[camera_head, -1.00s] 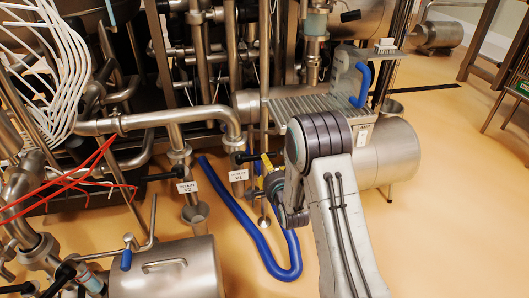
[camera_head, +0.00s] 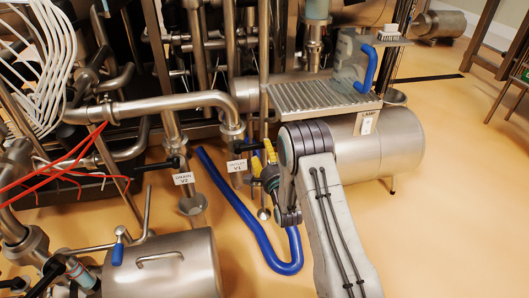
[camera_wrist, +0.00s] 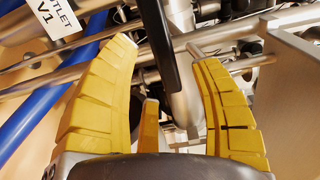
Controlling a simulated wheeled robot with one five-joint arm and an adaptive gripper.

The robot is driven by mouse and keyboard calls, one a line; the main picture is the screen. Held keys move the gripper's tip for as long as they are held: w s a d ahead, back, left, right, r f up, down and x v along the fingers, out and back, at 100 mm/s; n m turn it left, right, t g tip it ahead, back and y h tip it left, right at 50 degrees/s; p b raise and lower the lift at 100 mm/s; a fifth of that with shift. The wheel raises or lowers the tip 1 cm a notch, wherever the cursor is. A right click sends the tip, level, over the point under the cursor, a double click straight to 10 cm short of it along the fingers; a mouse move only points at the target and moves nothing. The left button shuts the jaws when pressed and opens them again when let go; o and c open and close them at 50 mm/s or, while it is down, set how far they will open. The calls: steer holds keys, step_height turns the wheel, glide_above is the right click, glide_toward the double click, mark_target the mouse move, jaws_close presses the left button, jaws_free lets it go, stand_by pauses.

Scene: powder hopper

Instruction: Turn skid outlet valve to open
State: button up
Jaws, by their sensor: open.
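The white OUTLET V1 tag (camera_head: 237,166) hangs on the skid's piping in the head view. It also shows at the top left of the wrist view (camera_wrist: 55,20). The outlet valve's black lever (camera_head: 246,155) sticks out just above the tag. In the wrist view a long black lever (camera_wrist: 160,42) runs down from the top edge between my finger tips. My gripper (camera_wrist: 159,48) has its yellow fingers spread on either side of it, with gaps visible. In the head view my gripper (camera_head: 265,154) is beside the valve, partly hidden by my arm.
A DRAIN V2 tag (camera_head: 183,179) and its black lever (camera_head: 163,165) are to the left. A blue hose (camera_head: 250,222) loops on the floor below. A ribbed metal platform (camera_head: 320,96) and a steel cylinder (camera_head: 395,145) stand to the right. Steel pipes crowd behind the valve.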

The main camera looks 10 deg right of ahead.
mark_target(264, 146)
steer(key=shift+w+b, duration=0.7)
steer(key=shift+w, duration=1.15)
steer(key=shift+c, duration=0.3)
jaws_close()
